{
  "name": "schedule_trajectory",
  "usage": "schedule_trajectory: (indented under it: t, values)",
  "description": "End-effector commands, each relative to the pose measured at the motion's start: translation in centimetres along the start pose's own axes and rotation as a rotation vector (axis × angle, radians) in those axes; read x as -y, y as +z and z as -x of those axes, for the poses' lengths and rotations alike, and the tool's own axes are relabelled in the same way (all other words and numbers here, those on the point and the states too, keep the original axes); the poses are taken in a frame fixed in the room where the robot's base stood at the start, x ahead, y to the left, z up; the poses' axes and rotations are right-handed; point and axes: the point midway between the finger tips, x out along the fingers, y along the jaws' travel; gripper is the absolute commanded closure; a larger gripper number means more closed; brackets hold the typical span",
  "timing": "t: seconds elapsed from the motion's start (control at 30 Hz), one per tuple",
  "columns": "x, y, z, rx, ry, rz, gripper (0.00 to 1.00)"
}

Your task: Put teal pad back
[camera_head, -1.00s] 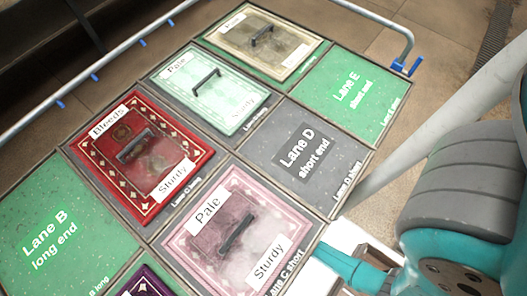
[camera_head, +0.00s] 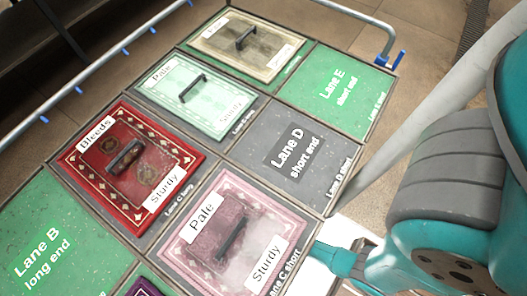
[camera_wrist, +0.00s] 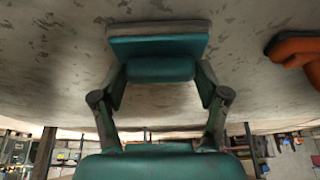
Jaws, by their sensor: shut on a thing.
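In the wrist view my gripper (camera_wrist: 160,84) is shut on the teal pad (camera_wrist: 160,48), its two dark fingers on either side of the pad's rounded teal body. A flat teal block with a grey edge layer lies at the pad's far side, in front of a pale, worn, speckled surface. Whether the pad touches that surface I cannot tell. In the head view the pad and fingertips are not clearly seen; my teal and grey arm fills the right side.
An orange object (camera_wrist: 295,48) is at the right in the wrist view. The head view shows a red rug panel (camera_head: 152,199), a pink one (camera_head: 196,258), a mint one (camera_head: 202,109) and a cream one (camera_head: 262,55). Lane D (camera_head: 258,128) and Lane E (camera_head: 318,60) are bare. A blue-grey rail (camera_head: 95,75) runs behind.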

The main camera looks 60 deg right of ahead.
Motion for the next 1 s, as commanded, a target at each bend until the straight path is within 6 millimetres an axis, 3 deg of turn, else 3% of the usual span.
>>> schedule_trajectory:
  t: [0.17, 0.2, 0.27, 0.7, 1.0]
  values:
    - [0.0, 0.1, -0.2, 0.000, 0.000, 0.000, 0.70]
    - [0.0, 0.1, -0.2, 0.000, 0.000, 0.000, 0.16]
    - [0.0, 0.1, -0.2, 0.000, 0.000, 0.000, 0.01]
    - [0.0, 0.0, 0.1, 0.000, 0.000, 0.000, 0.01]
    - [0.0, 0.0, 3.3, -0.001, 0.000, 0.000, 0.01]
